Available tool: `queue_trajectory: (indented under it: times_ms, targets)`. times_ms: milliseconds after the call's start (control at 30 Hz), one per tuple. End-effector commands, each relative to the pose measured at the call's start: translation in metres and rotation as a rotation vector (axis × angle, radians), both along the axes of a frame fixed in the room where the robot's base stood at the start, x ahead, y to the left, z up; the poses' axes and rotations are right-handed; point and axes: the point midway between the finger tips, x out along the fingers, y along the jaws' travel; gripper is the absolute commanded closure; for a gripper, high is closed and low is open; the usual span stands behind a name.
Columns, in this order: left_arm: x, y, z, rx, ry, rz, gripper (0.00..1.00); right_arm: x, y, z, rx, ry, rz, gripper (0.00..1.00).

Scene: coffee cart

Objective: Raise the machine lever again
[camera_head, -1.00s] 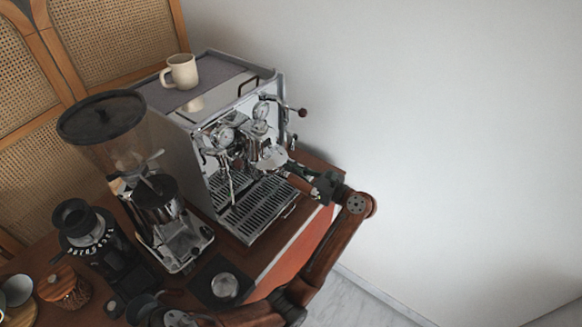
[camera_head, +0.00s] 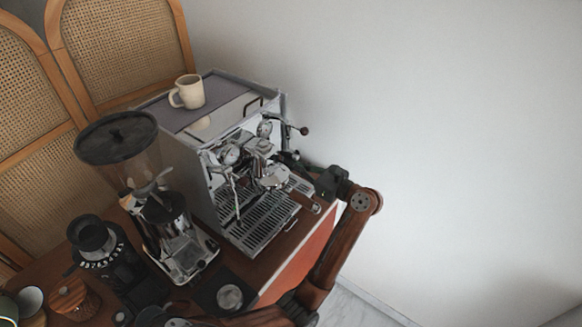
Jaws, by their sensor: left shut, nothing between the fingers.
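The chrome espresso machine (camera_head: 192,150) stands on the wooden cart. A thin metal lever with a dark red ball end (camera_head: 304,131) sticks out to the right from its front, near the gauges. My left gripper (camera_head: 288,158) is shut and empty at the machine's right front side, below the ball end and beside the chrome group head (camera_head: 272,177). The fingertips are small and dark against the machine; whether they touch any part of it I cannot tell. My right gripper is out of view.
A cream mug (camera_head: 190,92) stands on top of the machine. A grinder with a large dark hopper (camera_head: 117,137) stands to its left, a smaller black grinder (camera_head: 91,236) further left. The drip tray (camera_head: 262,226) is below the group head. A bare wall (camera_head: 450,130) is at the right.

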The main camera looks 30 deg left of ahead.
Motion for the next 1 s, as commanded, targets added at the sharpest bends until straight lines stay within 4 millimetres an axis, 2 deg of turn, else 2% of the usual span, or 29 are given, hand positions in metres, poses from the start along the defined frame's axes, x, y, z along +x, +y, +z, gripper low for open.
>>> queue_trajectory:
  times_ms: [67,267,367,800,1000]
  targets:
    - [0.0,0.0,0.01,0.0,-0.002,0.001,1.0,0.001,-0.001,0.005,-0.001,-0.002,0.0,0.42]
    - [0.0,0.0,0.007,0.0,0.0,0.001,1.0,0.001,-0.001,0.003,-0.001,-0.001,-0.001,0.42]
    - [-0.001,-0.006,0.005,-0.002,0.0,-0.002,1.0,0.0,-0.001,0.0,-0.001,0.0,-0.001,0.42]
    - [-0.02,-0.083,-0.006,-0.003,0.002,-0.002,1.0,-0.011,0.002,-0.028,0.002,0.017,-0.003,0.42]
    - [-0.024,-0.096,-0.005,-0.003,0.001,0.0,1.0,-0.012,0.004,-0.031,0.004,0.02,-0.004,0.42]
